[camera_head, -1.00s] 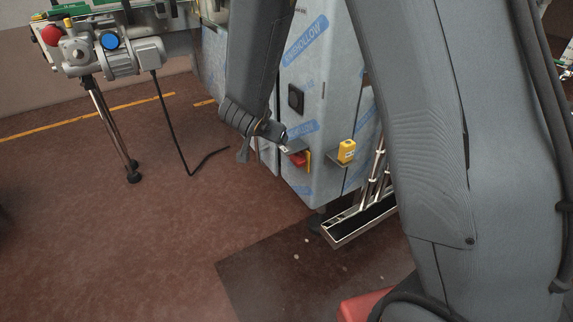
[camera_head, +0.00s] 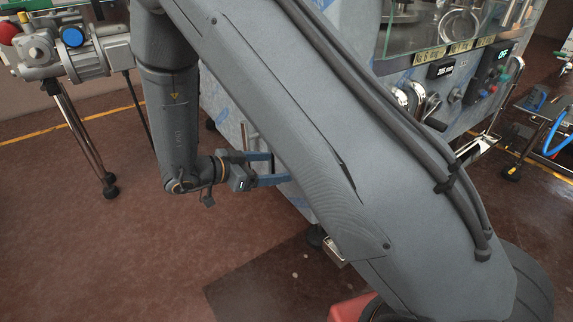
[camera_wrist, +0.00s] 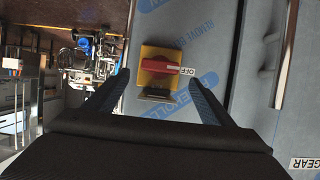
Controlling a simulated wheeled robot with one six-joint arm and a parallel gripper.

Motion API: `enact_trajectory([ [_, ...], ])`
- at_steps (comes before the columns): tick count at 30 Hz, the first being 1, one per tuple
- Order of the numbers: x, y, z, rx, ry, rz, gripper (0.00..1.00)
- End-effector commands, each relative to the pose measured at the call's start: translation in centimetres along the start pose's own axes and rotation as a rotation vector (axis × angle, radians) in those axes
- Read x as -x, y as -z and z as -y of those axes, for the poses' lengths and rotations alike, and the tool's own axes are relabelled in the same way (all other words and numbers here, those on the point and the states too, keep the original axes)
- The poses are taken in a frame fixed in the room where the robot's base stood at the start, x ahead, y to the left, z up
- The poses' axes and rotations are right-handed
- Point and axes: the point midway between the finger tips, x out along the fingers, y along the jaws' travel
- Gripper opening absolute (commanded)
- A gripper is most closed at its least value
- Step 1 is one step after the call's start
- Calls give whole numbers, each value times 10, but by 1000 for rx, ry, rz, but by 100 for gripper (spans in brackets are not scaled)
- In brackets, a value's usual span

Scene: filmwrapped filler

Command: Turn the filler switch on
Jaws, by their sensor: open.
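The filler switch (camera_wrist: 158,66) is a red rotary handle on a yellow plate, seen in the wrist view on the film-wrapped cabinet wall. Its handle lies crosswise in the picture, one end at a white label reading OFF (camera_wrist: 196,72). My gripper (camera_wrist: 158,80) is open, its two fingers on either side of the switch in the picture, with nothing held. I cannot tell whether they touch it. In the head view my gripper (camera_head: 280,168) points right towards the cabinet (camera_head: 225,108), and my arm hides the switch.
A small metal bracket (camera_wrist: 155,95) juts out below the switch plate. A vertical metal bar (camera_wrist: 288,55) runs to the right. In the head view, a control panel (camera_head: 485,80) with buttons and displays is at right. A motor on a stand (camera_head: 90,60) is at left. Floor between is clear.

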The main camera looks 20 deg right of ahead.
Motion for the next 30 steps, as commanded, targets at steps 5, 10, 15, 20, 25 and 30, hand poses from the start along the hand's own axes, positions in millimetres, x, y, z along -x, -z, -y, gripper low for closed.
enact_trajectory([
  [5,-30,0,-1,1,-2,0,77],
  [10,-50,-1,-1,0,-2,1,77],
  [15,-58,0,0,0,1,0,77],
  [20,-59,0,0,0,1,1,77],
  [25,-59,0,0,0,1,1,61],
  [30,-59,0,0,0,1,1,35],
])
